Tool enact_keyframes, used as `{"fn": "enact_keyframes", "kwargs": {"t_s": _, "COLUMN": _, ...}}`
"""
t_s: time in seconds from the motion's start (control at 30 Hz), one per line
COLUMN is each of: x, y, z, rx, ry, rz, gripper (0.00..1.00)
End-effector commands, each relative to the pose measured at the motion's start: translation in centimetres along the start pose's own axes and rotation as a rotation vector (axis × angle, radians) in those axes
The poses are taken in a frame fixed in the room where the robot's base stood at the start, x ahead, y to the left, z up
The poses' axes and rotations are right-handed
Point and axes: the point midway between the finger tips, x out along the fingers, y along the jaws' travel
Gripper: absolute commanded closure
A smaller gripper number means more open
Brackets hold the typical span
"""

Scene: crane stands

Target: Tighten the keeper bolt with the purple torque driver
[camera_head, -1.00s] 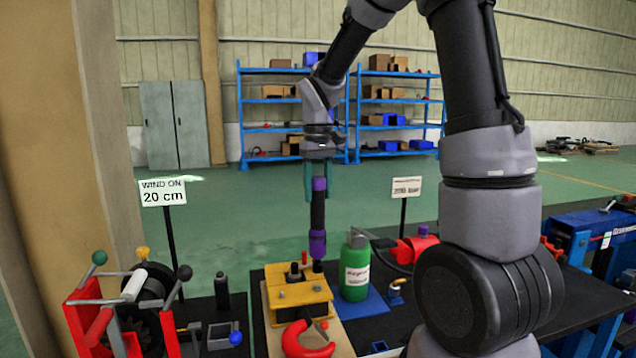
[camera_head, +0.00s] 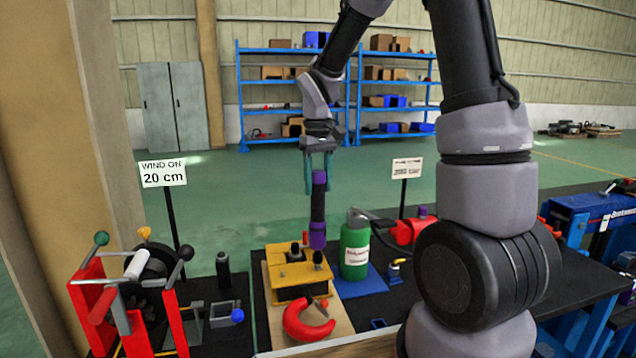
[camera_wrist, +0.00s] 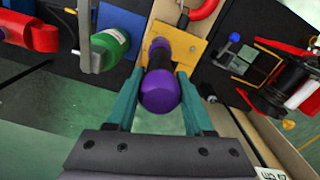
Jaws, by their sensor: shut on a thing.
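The purple torque driver (camera_head: 318,215) hangs upright in my gripper (camera_head: 319,172), with purple ends and a black middle. The gripper's teal fingers are shut on its upper end. In the wrist view the driver's purple cap (camera_wrist: 160,92) sits between the fingers of my gripper (camera_wrist: 160,95). The driver's lower end is over the back of the yellow block (camera_head: 299,274), close to its black knobs (camera_head: 318,258). I cannot tell whether the driver touches anything. I cannot make out which part is the keeper bolt. A red hook (camera_head: 306,322) lies in front of the block.
A green bottle (camera_head: 354,250) stands just right of the yellow block on a blue mat (camera_head: 362,286). A red-framed winch (camera_head: 125,310) and a "20 cm" sign (camera_head: 163,174) are at the left. A second sign (camera_head: 407,168) stands behind the bottle.

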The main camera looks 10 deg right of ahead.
Motion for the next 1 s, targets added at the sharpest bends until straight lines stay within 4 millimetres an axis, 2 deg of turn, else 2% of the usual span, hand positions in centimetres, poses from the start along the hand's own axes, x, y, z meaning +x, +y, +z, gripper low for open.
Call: {"fn": "enact_keyframes", "kwargs": {"t_s": 1.0, "x": 1.4, "y": 0.0, "z": 0.0, "rx": 0.0, "ry": 0.002, "rz": 0.0, "gripper": 1.0}}
